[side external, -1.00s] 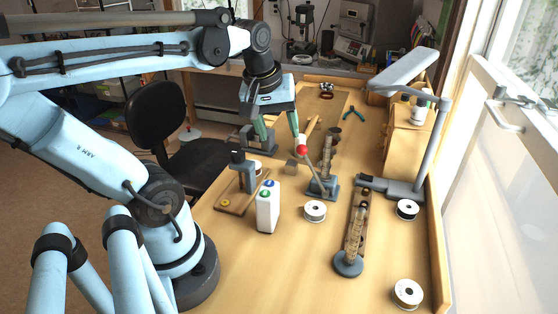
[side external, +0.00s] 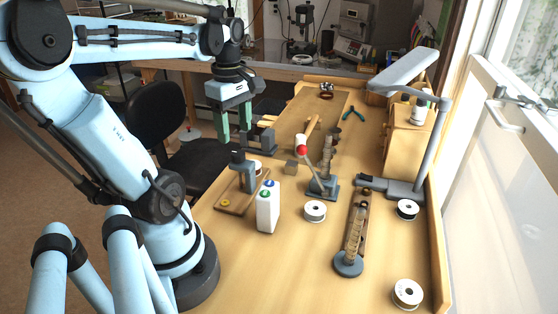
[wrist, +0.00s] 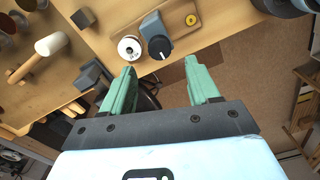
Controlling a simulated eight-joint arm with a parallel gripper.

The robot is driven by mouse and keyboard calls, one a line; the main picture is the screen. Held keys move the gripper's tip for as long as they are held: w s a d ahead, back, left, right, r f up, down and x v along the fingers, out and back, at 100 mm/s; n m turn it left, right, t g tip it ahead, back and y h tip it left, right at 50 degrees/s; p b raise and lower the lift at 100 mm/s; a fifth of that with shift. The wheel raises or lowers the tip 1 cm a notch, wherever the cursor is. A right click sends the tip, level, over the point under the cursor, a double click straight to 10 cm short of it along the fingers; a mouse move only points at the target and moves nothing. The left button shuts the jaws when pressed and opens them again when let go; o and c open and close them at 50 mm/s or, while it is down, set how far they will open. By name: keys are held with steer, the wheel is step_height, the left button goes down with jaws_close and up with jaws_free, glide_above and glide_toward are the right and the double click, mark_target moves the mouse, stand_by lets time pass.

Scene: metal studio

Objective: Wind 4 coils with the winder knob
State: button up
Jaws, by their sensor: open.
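The winder (side external: 248,177) stands on a wooden board (side external: 232,208) at the table's left edge, a grey post with a dark top. In the wrist view its black round knob (wrist: 160,47) carries a white mark and sits just beyond my fingertips. A white spool (wrist: 130,48) is beside it, partly hidden behind the post in the side view. A yellow disc (wrist: 192,20) lies on the same board. My gripper (side external: 234,128) is open and empty, pointing down, above and a little behind the winder. Its green fingers (wrist: 161,70) are apart and touch nothing.
A lever stand with a red ball (side external: 301,150), white spools (side external: 315,211) and a coil post (side external: 352,235) stand farther right. A mallet (wrist: 50,44) lies behind. Bare table lies in front.

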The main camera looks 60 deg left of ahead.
mark_target(237, 152)
steer(key=shift+f, duration=2.9)
steer(key=c, duration=1)
steer(key=shift+c, duration=0.2)
